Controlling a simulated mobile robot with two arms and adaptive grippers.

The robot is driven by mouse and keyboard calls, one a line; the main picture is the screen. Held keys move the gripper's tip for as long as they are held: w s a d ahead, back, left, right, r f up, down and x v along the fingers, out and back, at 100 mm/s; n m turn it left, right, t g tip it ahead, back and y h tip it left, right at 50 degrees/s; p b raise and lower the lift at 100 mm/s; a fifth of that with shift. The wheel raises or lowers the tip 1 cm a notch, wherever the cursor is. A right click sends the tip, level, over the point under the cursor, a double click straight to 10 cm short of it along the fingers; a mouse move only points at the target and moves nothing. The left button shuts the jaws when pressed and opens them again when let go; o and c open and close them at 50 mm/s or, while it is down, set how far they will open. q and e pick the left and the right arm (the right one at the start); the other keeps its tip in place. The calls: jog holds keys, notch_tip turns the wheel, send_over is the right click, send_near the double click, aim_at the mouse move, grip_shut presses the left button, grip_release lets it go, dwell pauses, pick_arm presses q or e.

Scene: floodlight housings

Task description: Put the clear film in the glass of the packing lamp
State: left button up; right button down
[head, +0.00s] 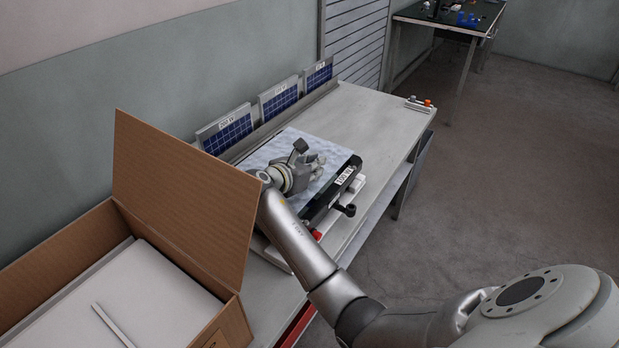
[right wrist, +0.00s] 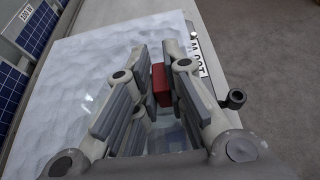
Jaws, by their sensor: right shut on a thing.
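The packing lamp (head: 349,171) is a dark housing with a white label, on a pale fixture on the bench. A pale, rippled glass-like face (head: 313,145) covers its top; it also fills the left of the right wrist view (right wrist: 100,55). My right gripper (head: 305,170) is over this face. In the right wrist view its fingers (right wrist: 157,90) are closed around a red tab (right wrist: 160,84). A see-through, faintly shiny area (right wrist: 165,132) below the tab looks like the clear film; its edges are hard to make out. I cannot tell whether it touches the glass. My left gripper is out of view.
A black-knobbed handle (head: 346,210) and a red part (head: 317,235) stick out at the fixture's near side. Small labelled solar panels (head: 278,98) stand along the back. An open cardboard box (head: 185,190) stands at the left. The bench's far right (head: 365,110) is mostly clear.

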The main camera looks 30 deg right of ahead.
jog(key=shift+w+a+f, duration=0.15)
jog(key=shift+w+f, duration=0.5)
jog(key=shift+f, duration=1.65)
jog(key=c, duration=1.5)
grip_release()
jog(key=shift+f, duration=0.15)
jog(key=v, duration=0.7)
jog(key=shift+s+a+r, duration=0.1)
jog(key=shift+a+r, duration=0.1)
jog(key=shift+r, duration=0.1)
jog(key=shift+s+f, duration=0.1)
